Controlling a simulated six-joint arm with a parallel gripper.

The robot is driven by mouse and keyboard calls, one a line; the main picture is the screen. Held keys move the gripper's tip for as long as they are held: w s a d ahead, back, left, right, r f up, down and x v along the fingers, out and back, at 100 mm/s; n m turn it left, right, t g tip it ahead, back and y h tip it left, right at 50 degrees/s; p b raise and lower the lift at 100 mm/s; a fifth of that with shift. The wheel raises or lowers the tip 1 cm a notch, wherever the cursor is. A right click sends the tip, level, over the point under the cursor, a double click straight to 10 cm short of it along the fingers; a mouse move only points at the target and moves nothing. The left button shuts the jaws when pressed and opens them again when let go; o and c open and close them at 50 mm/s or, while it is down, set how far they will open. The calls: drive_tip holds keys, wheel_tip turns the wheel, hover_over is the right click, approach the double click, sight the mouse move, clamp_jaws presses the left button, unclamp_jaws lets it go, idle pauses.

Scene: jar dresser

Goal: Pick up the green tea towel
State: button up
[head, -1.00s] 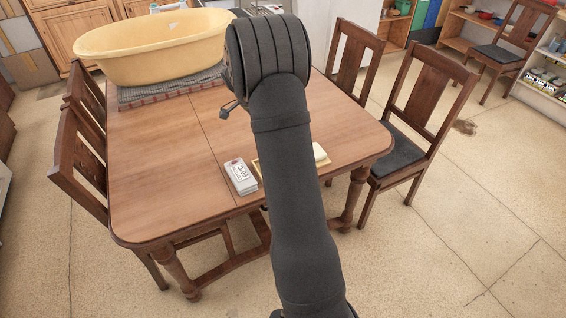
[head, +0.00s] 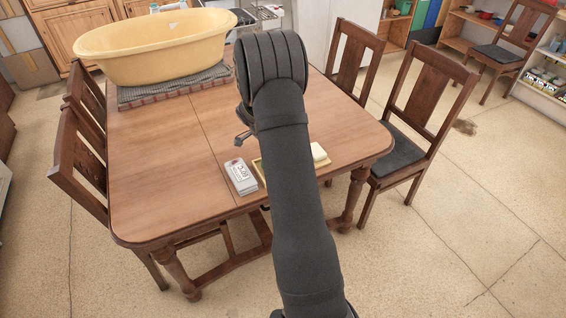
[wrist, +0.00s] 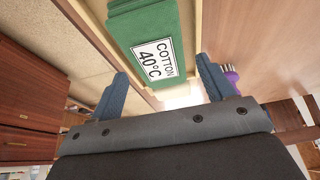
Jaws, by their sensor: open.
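The green tea towel (wrist: 150,35) lies folded in the wrist view, with a white label reading "COTTON 40°C". It lies in a shallow tray with a pale wooden rim (wrist: 197,30). My gripper (wrist: 163,86) is open and empty, its two blue-grey fingers apart below the towel in the picture, not visibly touching it. In the head view my arm hides the towel. A bit of the tray's yellowish rim (head: 257,165) shows beside my arm, and one finger of my gripper (head: 244,137) shows left of it.
A big yellow tub (head: 150,48) sits on a grey mat at the back.

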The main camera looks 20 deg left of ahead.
drive_tip(key=x, duration=0.5)
drive_tip(key=shift+d, duration=0.25)
drive_tip(key=shift+c, duration=0.4)
drive_tip(key=c, duration=0.7)
